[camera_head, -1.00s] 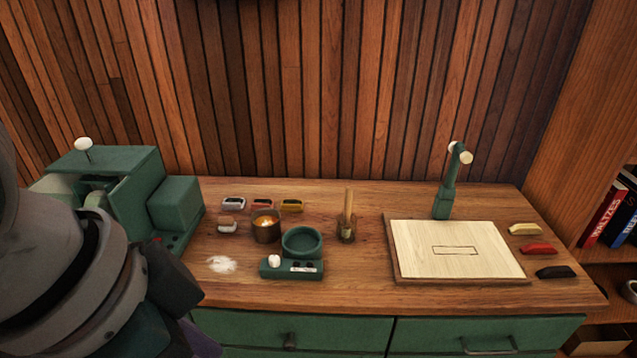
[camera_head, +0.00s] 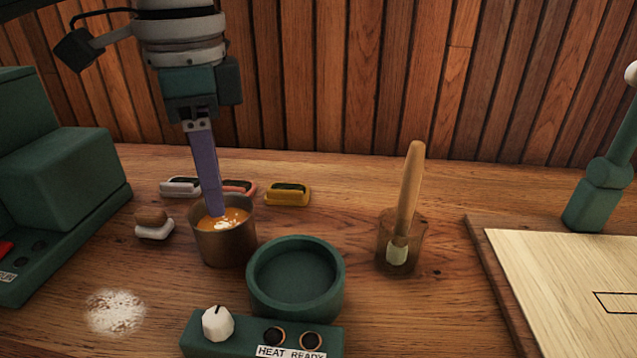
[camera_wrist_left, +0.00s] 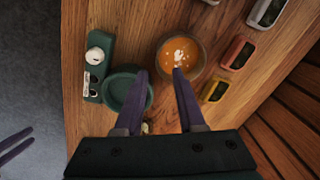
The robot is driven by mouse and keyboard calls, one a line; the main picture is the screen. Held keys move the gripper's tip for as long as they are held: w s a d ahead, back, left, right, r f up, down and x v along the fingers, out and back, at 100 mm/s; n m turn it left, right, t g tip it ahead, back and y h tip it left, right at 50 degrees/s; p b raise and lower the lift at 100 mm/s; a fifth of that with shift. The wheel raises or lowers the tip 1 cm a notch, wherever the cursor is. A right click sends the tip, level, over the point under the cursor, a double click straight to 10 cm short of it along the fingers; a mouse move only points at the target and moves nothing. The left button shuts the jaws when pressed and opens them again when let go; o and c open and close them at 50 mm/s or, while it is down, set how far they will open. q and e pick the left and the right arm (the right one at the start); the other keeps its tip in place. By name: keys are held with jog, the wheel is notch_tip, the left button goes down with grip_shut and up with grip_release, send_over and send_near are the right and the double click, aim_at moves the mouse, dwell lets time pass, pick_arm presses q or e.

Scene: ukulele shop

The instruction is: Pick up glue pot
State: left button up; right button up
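The glue pot (camera_head: 226,249), a small brown pot with orange glue and a pale patch on top, stands on the wooden bench left of the round green heater cup (camera_head: 296,280). My left gripper (camera_head: 212,214) points down from above, its purple finger tip at the pot's mouth in the head view. In the left wrist view the two fingers (camera_wrist_left: 159,73) are apart with nothing between them. One tip overlaps the glue of the pot (camera_wrist_left: 196,50), the other the green cup (camera_wrist_left: 119,84). Contact cannot be told. My right gripper (camera_wrist_left: 32,134) shows small at the left edge, fingers apart.
A brush stands in a glass jar (camera_head: 385,258) to the right. Small coloured blocks, one yellow (camera_head: 288,194), lie behind the pot. A pale block (camera_head: 154,230) and white powder (camera_head: 115,311) are left. A green machine (camera_head: 60,190) and a board (camera_head: 560,270) flank the bench.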

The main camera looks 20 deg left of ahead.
aim_at(224, 235)
pick_arm(q)
jog(key=shift+s+f, duration=0.2)
jog(key=shift+f, duration=0.95)
notch_tip(224, 235, down, 5)
jog(key=shift+w+f+b, duration=0.1)
jog(key=shift+f+b, duration=0.1)
jog(key=shift+b, duration=0.15)
grip_shut()
jog(key=shift+r, duration=0.1)
